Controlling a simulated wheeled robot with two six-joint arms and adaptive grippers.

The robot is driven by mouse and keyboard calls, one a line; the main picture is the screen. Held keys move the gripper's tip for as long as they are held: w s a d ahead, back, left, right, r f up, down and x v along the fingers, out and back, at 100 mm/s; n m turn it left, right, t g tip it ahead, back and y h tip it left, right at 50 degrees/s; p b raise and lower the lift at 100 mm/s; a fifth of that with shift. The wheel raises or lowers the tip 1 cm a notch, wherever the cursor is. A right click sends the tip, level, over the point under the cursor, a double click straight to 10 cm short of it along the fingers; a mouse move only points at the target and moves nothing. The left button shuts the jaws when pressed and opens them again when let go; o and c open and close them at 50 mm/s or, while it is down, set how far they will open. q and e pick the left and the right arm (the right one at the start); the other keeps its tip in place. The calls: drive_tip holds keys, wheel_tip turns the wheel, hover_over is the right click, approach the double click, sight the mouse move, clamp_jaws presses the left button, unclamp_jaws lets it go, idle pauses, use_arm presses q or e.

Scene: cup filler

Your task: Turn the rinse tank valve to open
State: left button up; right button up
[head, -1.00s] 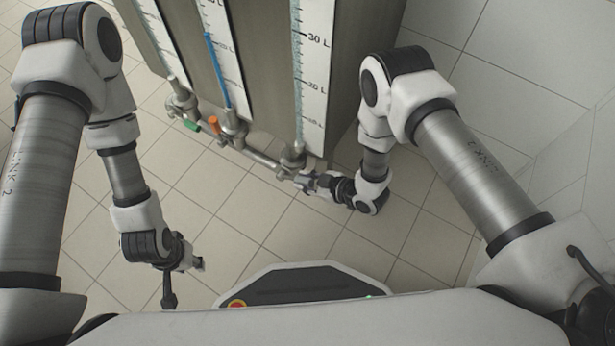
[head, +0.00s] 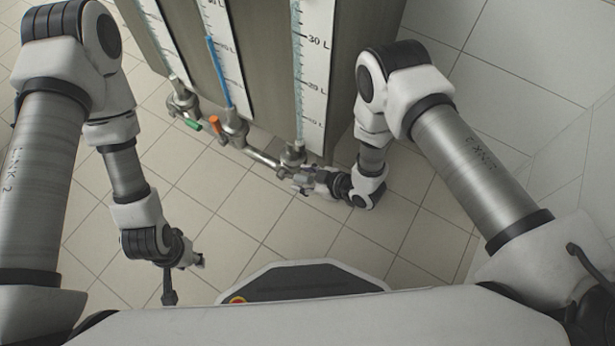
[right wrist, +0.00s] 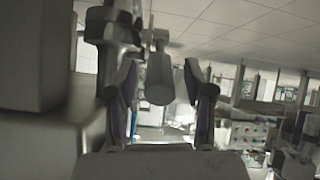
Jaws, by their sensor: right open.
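Three tanks with scale strips stand side by side in the head view, each with a metal valve at its foot. The left valve (head: 180,103) has a green handle (head: 192,124), the middle valve (head: 234,126) an orange handle (head: 214,123). No label tells which tank is the rinse tank. My right gripper (head: 302,178) is at the right valve (head: 292,153) and partly covers it. In the right wrist view a grey valve handle (right wrist: 160,79) shows between the open fingers, with gaps on both sides. My left gripper (head: 197,261) hangs low at left, away from the valves; its jaws are too small to judge.
The tank body (head: 345,75) rises close beside my right arm. A tiled wall (head: 530,60) stands at the right. The tiled floor (head: 230,205) between my grippers is clear.

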drive_tip(key=v, duration=1.2)
drive_tip(key=c, duration=0.8)
drive_tip(key=shift+m, duration=1)
clamp_jaws()
drive_tip(key=s+d+f+m+t+y+b, duration=0.1)
drive_tip(key=d+f+m+b, duration=0.3)
drive_tip(key=m, duration=1.3)
drive_tip(key=d+f+m+y+b, duration=0.15)
drive_tip(key=f+m+b, duration=0.3)
drive_tip(key=m, duration=1.25)
drive_tip(key=w+a+b, duration=0.5)
drive_tip(key=a, duration=0.5)
drive_tip(key=shift+w+f, duration=0.2)
drive_tip(key=shift+f, duration=0.05)
